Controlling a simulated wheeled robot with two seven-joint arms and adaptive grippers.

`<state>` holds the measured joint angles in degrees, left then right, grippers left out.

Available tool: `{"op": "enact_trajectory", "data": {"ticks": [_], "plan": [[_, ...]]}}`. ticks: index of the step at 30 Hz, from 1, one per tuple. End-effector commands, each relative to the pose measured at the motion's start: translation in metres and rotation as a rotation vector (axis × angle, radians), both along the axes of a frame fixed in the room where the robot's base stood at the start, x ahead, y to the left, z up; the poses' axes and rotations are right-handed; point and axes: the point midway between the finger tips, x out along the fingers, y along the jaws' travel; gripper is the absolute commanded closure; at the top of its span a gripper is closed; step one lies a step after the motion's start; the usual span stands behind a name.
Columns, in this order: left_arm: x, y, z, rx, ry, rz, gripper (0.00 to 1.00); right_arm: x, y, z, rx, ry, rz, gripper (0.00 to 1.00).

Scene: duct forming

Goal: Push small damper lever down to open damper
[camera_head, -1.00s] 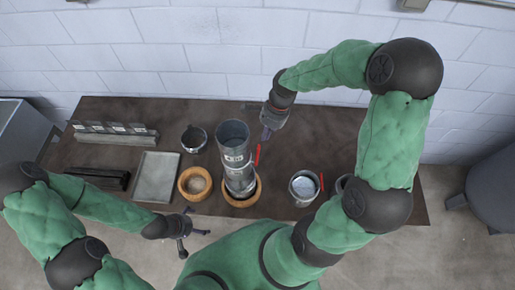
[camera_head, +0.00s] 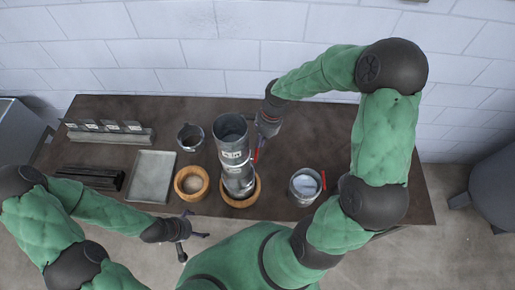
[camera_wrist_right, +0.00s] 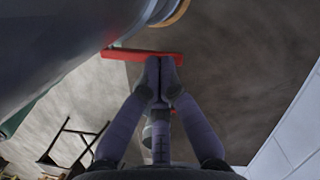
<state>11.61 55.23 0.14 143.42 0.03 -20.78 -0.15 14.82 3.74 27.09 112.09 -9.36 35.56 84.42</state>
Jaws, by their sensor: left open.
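A tall grey duct (camera_head: 233,150) stands in a wooden ring (camera_head: 240,200) mid-table, with a red lever (camera_head: 256,156) on its right side. The lever also shows in the right wrist view (camera_wrist_right: 140,54) as a red bar beside the duct's curved wall. My right gripper (camera_wrist_right: 162,66) has its fingers together, their tips at the lever's right part and seemingly touching it. In the head view this gripper (camera_head: 262,139) is just right of the duct, its tips partly hidden. My left gripper (camera_head: 197,226) is open and empty at the table's front edge.
A short grey can (camera_head: 304,188) with another red lever (camera_head: 323,180) stands to the right. A wooden bowl (camera_head: 191,183), small cup (camera_head: 190,136), tray (camera_head: 152,176), dark bars (camera_head: 92,178) and metal rack (camera_head: 108,133) occupy the left. The table's back right is clear.

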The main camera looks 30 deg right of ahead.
Motion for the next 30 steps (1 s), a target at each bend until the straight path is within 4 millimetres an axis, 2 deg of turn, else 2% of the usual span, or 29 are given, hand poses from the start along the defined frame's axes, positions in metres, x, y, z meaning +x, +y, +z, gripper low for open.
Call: {"op": "enact_trajectory", "data": {"ticks": [11,24,30], "plan": [[0.000,0.000,-0.001,0.000,0.000,0.000,0.00,0.000,0.000,-0.002,0.000,0.000,0.000,1.00],[0.000,0.000,-0.033,0.000,0.000,0.000,0.00,0.000,0.000,-0.043,0.000,0.001,0.001,1.00],[0.000,0.000,-0.033,0.000,0.000,0.000,0.00,0.000,0.000,-0.044,0.000,0.000,0.001,1.00]]}}
